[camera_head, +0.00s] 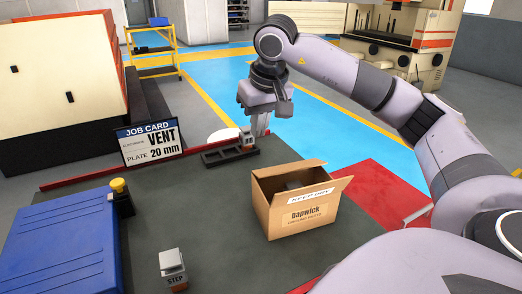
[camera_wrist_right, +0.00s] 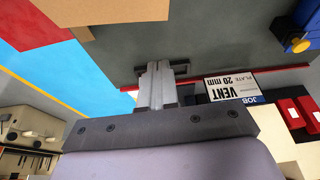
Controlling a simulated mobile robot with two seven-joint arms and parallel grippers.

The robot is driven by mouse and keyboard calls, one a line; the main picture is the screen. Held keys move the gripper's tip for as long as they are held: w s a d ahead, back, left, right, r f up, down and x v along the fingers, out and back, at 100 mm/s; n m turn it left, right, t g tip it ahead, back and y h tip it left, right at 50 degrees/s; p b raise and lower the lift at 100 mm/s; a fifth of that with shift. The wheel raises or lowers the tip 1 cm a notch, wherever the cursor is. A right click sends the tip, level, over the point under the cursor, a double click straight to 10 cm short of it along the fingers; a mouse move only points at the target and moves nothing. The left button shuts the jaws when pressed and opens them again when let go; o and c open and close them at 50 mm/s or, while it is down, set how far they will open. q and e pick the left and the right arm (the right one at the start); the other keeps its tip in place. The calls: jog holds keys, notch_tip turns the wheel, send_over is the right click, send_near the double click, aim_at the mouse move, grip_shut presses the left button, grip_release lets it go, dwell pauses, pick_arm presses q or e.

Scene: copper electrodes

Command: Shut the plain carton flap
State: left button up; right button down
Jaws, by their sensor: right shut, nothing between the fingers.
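The cardboard carton (camera_head: 288,222) stands on the dark table, labelled Dapwick on its front, with its top open. A plain flap (camera_head: 288,168) stands raised along the far side. A flap with a KEEP DRY label (camera_head: 311,196) leans outward at the front. Something dark shows inside, mostly hidden. My right gripper (camera_head: 261,130) points down beyond the carton's far side, apart from it. Its fingers are shut and empty in the wrist view (camera_wrist_right: 156,72), where part of the carton (camera_wrist_right: 105,10) shows at the top. My left gripper is not in view.
A dark fixture (camera_head: 230,152) sits behind the carton, near my right gripper. A job card (camera_head: 149,142) stands at the back left. A blue case (camera_head: 62,245) and a small STEP block (camera_head: 173,268) are on the left. The table between case and carton is mostly clear.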

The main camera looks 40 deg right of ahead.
send_over(261, 170)
jog(key=x, duration=0.4)
jog(key=shift+s+f, duration=0.3)
jog(key=shift+s+a+f, duration=0.2)
jog(key=shift+s+f, duration=0.15)
jog(key=shift+f, duration=0.3)
